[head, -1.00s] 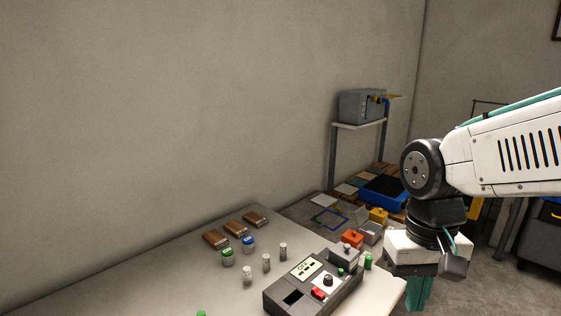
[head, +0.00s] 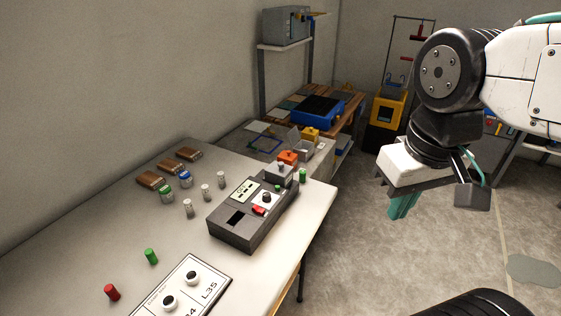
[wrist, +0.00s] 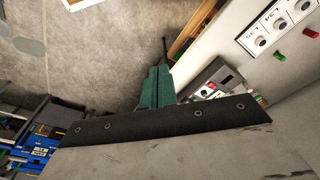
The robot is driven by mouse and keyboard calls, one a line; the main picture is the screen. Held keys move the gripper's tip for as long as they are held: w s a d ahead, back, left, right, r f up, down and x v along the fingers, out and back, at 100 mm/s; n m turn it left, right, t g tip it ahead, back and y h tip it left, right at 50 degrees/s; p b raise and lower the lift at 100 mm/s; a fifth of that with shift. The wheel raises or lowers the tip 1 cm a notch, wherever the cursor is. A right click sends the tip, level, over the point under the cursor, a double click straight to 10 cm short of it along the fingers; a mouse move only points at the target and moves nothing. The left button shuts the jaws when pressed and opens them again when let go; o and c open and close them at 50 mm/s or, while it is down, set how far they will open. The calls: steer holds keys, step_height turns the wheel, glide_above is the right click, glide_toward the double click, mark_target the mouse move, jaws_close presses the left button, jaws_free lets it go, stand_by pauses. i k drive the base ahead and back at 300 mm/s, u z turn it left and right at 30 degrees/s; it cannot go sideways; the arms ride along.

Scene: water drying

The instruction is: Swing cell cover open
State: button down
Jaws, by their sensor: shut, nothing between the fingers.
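A dark grey instrument (head: 225,229) stands on the white table, with a display, a knob and a red part on top. At its far end is a small grey block (head: 279,175), which may be the cell with its cover; I cannot tell whether it is shut. My gripper (head: 402,204) has teal fingers that are closed together and empty. It hangs to the right of the table, over the floor, apart from the instrument. In the wrist view, the gripper (wrist: 156,86) points toward the table edge, and part of the instrument (wrist: 226,77) shows to its right.
The white table (head: 90,235) holds several small vials, brown blocks (head: 152,180), a green cylinder (head: 151,256), a red cylinder (head: 112,292) and a labelled plate (head: 219,267). The floor right of the table is open.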

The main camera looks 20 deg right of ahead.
mark_target(280, 174)
steer(key=k, duration=0.45)
steer(key=z, duration=0.9)
steer(key=i, duration=0.7)
steer(key=u, duration=0.65)
